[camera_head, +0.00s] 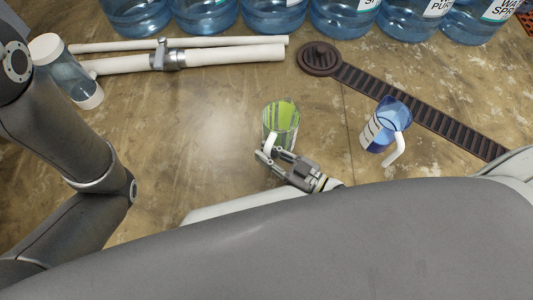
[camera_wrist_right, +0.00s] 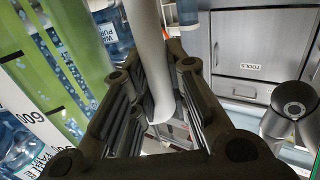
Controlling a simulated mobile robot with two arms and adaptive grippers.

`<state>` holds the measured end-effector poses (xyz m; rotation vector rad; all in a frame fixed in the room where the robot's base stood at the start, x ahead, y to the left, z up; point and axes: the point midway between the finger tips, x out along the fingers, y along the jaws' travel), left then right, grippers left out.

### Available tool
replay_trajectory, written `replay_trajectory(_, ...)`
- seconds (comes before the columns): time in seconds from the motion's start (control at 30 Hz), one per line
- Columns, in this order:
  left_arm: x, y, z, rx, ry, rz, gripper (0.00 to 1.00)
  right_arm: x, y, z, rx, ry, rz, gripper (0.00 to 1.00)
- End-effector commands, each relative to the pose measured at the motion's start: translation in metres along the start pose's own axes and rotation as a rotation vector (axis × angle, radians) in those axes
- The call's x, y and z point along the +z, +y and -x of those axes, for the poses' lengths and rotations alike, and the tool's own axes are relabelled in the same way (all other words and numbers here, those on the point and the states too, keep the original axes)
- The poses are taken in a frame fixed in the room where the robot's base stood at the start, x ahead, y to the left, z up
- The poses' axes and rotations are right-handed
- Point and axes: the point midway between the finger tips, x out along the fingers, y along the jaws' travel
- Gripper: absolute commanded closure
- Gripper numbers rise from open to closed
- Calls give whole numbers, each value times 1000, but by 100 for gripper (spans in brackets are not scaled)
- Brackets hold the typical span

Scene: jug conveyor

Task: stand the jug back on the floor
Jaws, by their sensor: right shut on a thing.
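The green jug (camera_head: 284,115) with a striped, see-through wall and a white handle is near the middle of the head view. My right gripper (camera_head: 268,157) is at the handle's lower end on the near side of the jug. In the right wrist view, the white handle (camera_wrist_right: 150,50) runs between the two dark fingers of the gripper (camera_wrist_right: 158,105), which are shut on it. The jug's green wall (camera_wrist_right: 50,70) fills the left of that view. Whether its base touches the floor cannot be told. My left arm shows at the left, but its gripper is out of view.
A blue jug (camera_head: 385,128) with a white handle stands to the right. A dark drain channel (camera_head: 425,110) runs behind it. White pipes (camera_head: 220,53), a clear cylinder (camera_head: 66,75) and several blue water bottles (camera_head: 275,14) lie farther back. The floor (camera_head: 190,130) left of the green jug is clear.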

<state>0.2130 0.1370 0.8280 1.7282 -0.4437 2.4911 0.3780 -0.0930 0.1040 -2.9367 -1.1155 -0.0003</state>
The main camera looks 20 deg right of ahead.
Motion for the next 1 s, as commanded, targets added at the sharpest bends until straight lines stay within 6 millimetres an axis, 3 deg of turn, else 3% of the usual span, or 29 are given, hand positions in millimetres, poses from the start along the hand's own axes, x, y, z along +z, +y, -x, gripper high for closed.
replay_trajectory(0.37, -1, 0, 2, 0, 1, 0, 60, 3, 0, 0, 0, 2, 0, 100)
replay_trajectory(0.4, -1, 0, 1, 0, 1, 0, 60, 2, 0, 0, 0, 1, 0, 79)
replay_trajectory(0.53, -1, 0, 1, 0, 1, 0, 60, 2, 0, 0, 0, 1, 0, 62)
replay_trajectory(1.0, 0, 0, 0, 0, 1, -1, 60, 0, 0, 0, 0, 1, 0, 62)
